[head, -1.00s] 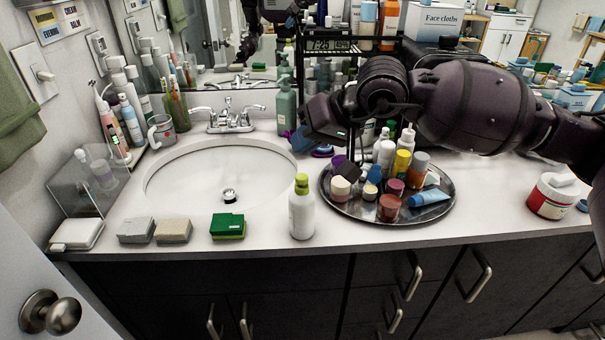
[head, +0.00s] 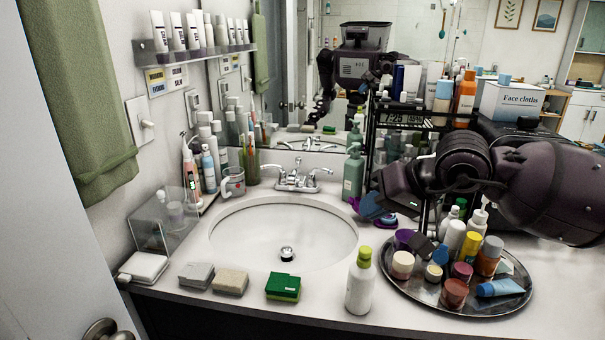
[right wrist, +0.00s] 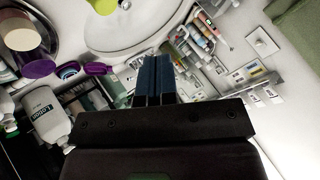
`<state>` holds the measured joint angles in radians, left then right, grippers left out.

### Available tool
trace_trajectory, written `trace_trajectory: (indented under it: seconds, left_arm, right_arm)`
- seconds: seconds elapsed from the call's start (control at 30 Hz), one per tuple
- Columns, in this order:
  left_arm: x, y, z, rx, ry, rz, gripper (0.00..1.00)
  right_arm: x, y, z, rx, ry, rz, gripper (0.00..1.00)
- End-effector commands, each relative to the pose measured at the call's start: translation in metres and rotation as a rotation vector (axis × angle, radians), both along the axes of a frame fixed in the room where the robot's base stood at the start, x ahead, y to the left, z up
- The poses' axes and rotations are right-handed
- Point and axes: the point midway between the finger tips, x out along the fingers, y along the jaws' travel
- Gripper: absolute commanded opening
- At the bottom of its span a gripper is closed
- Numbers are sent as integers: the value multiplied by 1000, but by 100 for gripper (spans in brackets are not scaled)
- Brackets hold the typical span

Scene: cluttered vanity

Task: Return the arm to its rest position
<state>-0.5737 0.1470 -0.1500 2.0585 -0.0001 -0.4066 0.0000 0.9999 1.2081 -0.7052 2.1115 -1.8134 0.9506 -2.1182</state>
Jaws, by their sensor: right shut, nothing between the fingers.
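My right arm (head: 545,190) comes in from the right, above the counter and the round metal tray. My right gripper (head: 372,206) is at its left end, over the counter between the sink (head: 285,235) and the tray (head: 400,290). In the right wrist view its two blue fingers (right wrist: 155,70) lie side by side, shut, with nothing between them. My left gripper is not in view; a robot's reflection (head: 355,68) shows in the mirror.
The tray holds several jars, bottles and a blue tube (head: 499,288). A white bottle with a green cap (head: 361,280) stands at its left. Soaps and a green sponge (head: 283,287) line the front edge. A black rack (head: 410,125) stands behind.

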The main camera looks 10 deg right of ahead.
Motion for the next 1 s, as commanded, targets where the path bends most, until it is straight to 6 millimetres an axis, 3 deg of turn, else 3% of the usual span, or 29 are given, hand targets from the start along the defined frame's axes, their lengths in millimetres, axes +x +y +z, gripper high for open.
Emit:
trace_trajectory:
  seconds: [0.27,0.5,0.73,0.97,1.0]
  left_arm:
    - [13,-2,14,-2,-36,-7,43]
    - [13,-2,14,-2,-37,-6,43]
    - [7,-1,12,-1,-26,-3,43]
    - [2,0,9,0,-14,1,43]
    - [2,0,9,0,-13,1,43]
  right_arm:
    - [-39,47,-45,459,440,-126,0]
    - [-70,75,-67,991,1032,-350,0]
    - [-80,69,-87,1485,1642,-603,0]
    - [-83,34,-127,1985,2268,-837,0]
    - [-85,26,-137,-1910,-2186,800,0]
